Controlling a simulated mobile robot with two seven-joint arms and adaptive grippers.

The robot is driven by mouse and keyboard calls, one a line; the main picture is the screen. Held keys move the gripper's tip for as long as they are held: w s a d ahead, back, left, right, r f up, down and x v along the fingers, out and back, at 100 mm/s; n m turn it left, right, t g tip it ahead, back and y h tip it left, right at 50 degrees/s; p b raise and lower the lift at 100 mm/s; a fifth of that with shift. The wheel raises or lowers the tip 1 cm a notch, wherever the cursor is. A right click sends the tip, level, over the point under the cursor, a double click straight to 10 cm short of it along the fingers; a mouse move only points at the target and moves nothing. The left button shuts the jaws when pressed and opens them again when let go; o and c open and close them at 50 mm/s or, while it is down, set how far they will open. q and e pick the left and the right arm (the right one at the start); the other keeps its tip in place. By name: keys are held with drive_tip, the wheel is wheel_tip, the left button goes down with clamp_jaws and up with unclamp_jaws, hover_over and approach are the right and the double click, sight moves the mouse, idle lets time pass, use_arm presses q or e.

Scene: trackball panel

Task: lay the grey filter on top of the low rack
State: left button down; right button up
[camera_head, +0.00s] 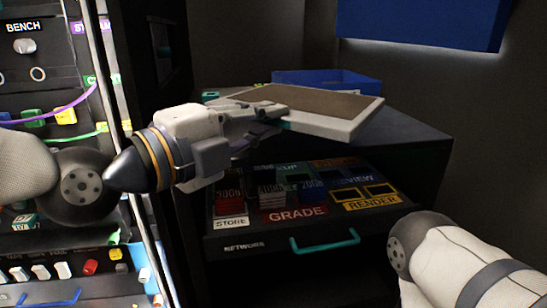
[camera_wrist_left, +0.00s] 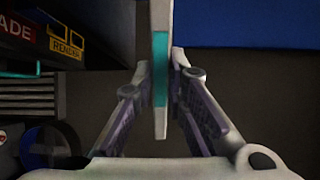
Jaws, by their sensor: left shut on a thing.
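The grey filter (camera_head: 330,106) is a flat panel with a pale grey frame, a brown face and a teal patch on its edge. My left gripper (camera_head: 272,116) is shut on its left edge. The filter is slightly tilted over the dark top of the low rack (camera_head: 415,138); I cannot tell whether it touches the top. In the left wrist view the filter (camera_wrist_left: 160,75) shows edge-on between the fingers of my left gripper (camera_wrist_left: 165,75). My right gripper is outside the views; only part of my right arm shows at the lower right.
A blue bin (camera_head: 340,79) stands behind the filter on the rack top. Below is an open drawer with labelled compartments and a teal handle (camera_head: 326,244). A tall lit rack with cables (camera_head: 60,115) stands at the left. Bare rack top shows right of the filter.

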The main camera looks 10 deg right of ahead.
sight(269, 160)
use_arm(q)
drive_tip(key=w+f, duration=0.1)
drive_tip(key=f, duration=0.1)
drive_tip(key=w+d+f, duration=0.1)
drive_tip(key=f, duration=0.1)
drive_tip(key=w+f+b, duration=0.1)
drive_tip(key=f, duration=0.2)
drive_tip(key=shift+w+d, duration=0.15)
drive_tip(key=shift+w, duration=0.1)
drive_tip(key=shift+f, duration=0.3)
drive_tip(key=shift+r, duration=0.1)
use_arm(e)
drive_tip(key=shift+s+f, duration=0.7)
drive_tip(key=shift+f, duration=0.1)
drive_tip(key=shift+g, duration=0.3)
use_arm(q)
drive_tip(key=c, duration=2)
unclamp_jaws()
drive_tip(key=shift+f, duration=0.2)
drive_tip(key=shift+c, duration=0.2)
drive_tip(key=o, duration=0.4)
drive_tip(key=shift+o, duration=0.2)
